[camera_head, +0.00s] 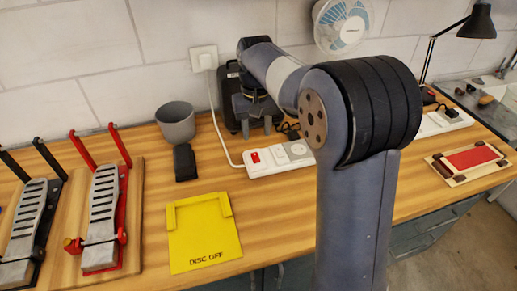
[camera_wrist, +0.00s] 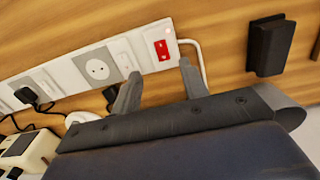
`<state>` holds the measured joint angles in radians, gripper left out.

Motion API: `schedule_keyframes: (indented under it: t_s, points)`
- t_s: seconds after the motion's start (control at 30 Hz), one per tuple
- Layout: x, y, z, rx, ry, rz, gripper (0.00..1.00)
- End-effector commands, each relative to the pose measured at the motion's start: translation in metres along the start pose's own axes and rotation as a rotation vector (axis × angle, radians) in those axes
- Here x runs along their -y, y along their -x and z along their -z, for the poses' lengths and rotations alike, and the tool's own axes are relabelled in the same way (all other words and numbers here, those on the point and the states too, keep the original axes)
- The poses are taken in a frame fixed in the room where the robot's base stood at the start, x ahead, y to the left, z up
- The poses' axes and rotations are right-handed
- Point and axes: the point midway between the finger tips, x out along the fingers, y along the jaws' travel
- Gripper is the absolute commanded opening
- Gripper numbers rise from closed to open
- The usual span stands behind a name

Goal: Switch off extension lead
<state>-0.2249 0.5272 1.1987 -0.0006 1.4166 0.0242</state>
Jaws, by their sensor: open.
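The white extension lead (camera_head: 276,167) lies on the wooden bench, its middle hidden behind my arm in the head view. Its red switch (camera_head: 254,157) is at the left end, near the cord. In the wrist view the lead (camera_wrist: 89,54) runs diagonally across the upper left, with the red switch (camera_wrist: 162,48) at its right end. I cannot tell the rocker's position. My gripper (camera_head: 257,127) is open and empty, above the bench behind the switch end. In the wrist view its fingertips (camera_wrist: 156,76) appear just below the switch, one to each side, apparently apart from it.
A wall socket (camera_head: 204,58) feeds the white cord. A grey cup (camera_head: 176,122) and a black block (camera_head: 185,163) stand left of the lead. A yellow tray (camera_head: 204,235) lies in front. Black plugs (camera_wrist: 37,91) sit in the lead. A fan (camera_head: 342,24) is behind.

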Motion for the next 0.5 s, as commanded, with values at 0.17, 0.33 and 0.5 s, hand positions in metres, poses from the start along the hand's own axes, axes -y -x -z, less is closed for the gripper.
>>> schedule_keyframes:
  t_s: [0.17,0.33,0.5]
  points:
    - [0.0,-0.033,-0.001,0.004,0.0,0.0,0.42]
    - [0.0,-0.065,-0.001,0.003,-0.001,0.0,0.42]
    - [0.0,-0.086,-0.001,0.001,-0.001,0.001,0.42]
